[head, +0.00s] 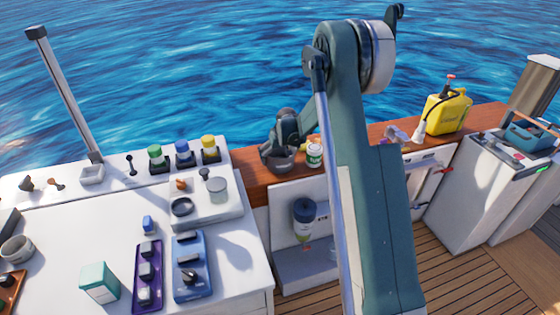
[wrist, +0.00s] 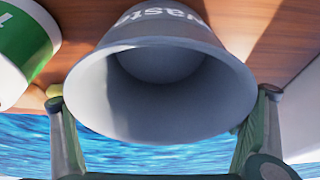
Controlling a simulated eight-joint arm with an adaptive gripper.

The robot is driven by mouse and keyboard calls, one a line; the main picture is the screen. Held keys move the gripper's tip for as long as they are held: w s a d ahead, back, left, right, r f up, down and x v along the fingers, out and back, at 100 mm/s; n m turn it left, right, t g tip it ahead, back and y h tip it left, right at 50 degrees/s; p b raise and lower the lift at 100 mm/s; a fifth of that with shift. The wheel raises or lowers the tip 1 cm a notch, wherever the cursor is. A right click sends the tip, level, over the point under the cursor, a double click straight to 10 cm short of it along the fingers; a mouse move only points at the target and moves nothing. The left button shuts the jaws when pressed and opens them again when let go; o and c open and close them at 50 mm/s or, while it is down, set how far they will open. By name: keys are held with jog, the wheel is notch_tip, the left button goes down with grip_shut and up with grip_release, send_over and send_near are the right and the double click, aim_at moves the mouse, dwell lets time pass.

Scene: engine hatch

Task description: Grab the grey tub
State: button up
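The grey tub (wrist: 160,112) fills the middle of the wrist view, its open mouth facing the camera and part of a word showing on its side. In the head view the tub (head: 281,164) stands on the wooden ledge, partly hidden by my gripper (head: 284,135). In the wrist view my gripper (wrist: 162,105) has one finger on each side of the tub, spread about as wide as its rim. The fingers look open around it; no firm contact can be made out.
A white and green container (wrist: 24,48) stands close beside the tub, also seen in the head view (head: 314,153). A yellow canister (head: 447,111) is farther right on the wooden ledge (head: 380,133). The white counter (head: 222,256) at left holds several trays and jars. Water lies beyond the ledge.

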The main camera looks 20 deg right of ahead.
jog(key=c, duration=0.6)
jog(key=shift+o, duration=0.2)
notch_tip(320, 180, up, 10)
jog(key=p, duration=0.2)
dwell(0.7)
